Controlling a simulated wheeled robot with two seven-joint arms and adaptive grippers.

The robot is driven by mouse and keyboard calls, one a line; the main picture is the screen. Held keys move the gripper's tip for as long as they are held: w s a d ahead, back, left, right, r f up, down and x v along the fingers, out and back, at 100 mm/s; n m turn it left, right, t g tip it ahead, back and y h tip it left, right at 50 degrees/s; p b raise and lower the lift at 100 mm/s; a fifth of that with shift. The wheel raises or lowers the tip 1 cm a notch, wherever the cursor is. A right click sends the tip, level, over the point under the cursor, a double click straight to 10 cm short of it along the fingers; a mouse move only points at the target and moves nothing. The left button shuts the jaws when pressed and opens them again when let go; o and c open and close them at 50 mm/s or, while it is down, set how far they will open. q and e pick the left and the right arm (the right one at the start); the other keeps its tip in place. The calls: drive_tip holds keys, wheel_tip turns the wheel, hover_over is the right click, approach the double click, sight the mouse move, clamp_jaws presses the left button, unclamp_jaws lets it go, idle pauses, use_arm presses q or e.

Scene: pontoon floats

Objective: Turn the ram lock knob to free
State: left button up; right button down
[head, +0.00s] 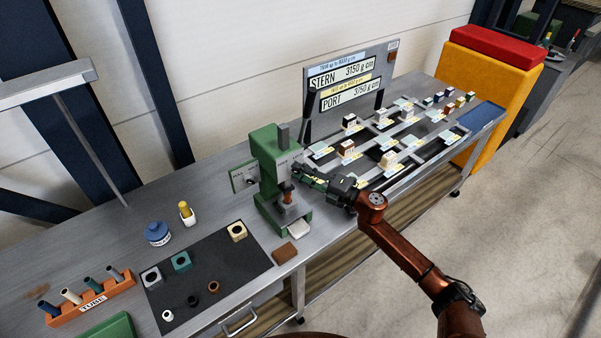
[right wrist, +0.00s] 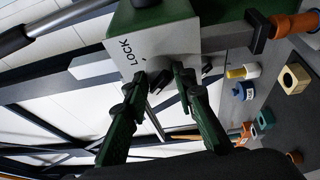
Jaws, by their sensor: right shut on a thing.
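The green press (head: 262,150) stands on the bench, with a grey ram bar (head: 283,135) rising from its top. In the right wrist view the press (right wrist: 165,20) fills the top, with the word LOCK on its grey face. My right gripper (head: 297,172) is at the press's right side. In the right wrist view its two green fingers (right wrist: 160,80) are closed in on the ram lock knob (right wrist: 163,66) beside that word. The fingers hide much of the knob, so I cannot tell which way it points. My left gripper is out of view.
An orange-brown piece (head: 287,190) sits under the ram. A dark mat (head: 205,285) with small blocks and rings, a blue jar (head: 157,232) and an orange tube rack (head: 90,298) lie to the left. A white-signed board (head: 345,80) and several small blocks are to the right.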

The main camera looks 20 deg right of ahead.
drive_tip(key=shift+f, duration=0.1)
drive_tip(key=c, duration=1.6)
unclamp_jaws()
drive_tip(key=shift+s, duration=0.1)
drive_tip(key=v, duration=1.1)
drive_tip(key=shift+s+d, duration=0.25)
drive_tip(key=shift+s, duration=0.05)
